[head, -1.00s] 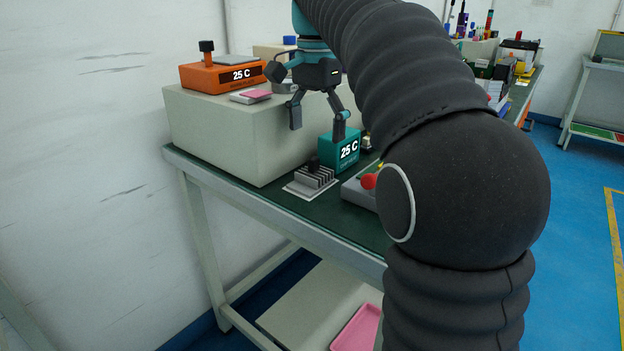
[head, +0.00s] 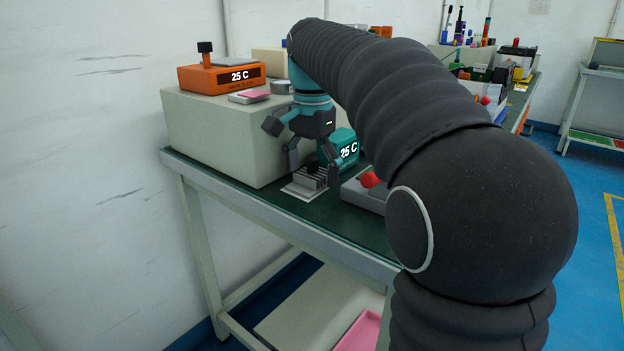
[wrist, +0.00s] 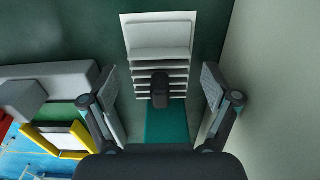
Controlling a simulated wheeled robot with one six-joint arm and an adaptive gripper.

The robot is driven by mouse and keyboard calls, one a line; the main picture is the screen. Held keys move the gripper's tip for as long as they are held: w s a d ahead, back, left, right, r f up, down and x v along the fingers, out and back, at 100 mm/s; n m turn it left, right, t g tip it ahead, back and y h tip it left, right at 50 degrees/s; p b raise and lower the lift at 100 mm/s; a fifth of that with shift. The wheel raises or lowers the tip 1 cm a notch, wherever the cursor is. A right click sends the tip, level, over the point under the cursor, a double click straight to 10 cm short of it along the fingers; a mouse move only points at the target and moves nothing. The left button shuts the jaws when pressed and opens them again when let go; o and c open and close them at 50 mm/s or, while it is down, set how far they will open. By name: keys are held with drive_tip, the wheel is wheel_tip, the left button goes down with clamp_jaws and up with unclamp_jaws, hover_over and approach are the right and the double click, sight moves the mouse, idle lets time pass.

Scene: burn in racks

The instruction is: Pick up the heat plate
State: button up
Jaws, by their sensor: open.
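The heat plate, as I read it, is a grey finned block (head: 306,180) with a black knob, lying on a white card on the green bench. It also shows in the wrist view (wrist: 143,77), where the black knob (wrist: 160,90) stands over the fins. My gripper (head: 314,175) is open and low over it. In the wrist view my gripper (wrist: 158,85) has one finger on each side of the finned block and knob, with gaps on both sides. A teal unit (head: 346,146) reading 25 C stands right behind; my gripper partly hides the block in the head view.
A large pale box (head: 205,140) stands close on the left, bearing an orange 25 C unit (head: 215,78) and a pink-topped pad (head: 250,96). A grey box with a red button (head: 369,180) is close on the right. The bench front (head: 240,207) is clear.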

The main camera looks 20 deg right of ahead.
sight(312, 158)
drive_tip(key=c, duration=1.4)
drive_tip(key=shift+o, duration=0.2)
drive_tip(key=shift+r, duration=0.15)
wheel_tip(312, 158, up, 10)
drive_tip(key=p, duration=0.2)
drive_tip(key=shift+p, duration=0.3)
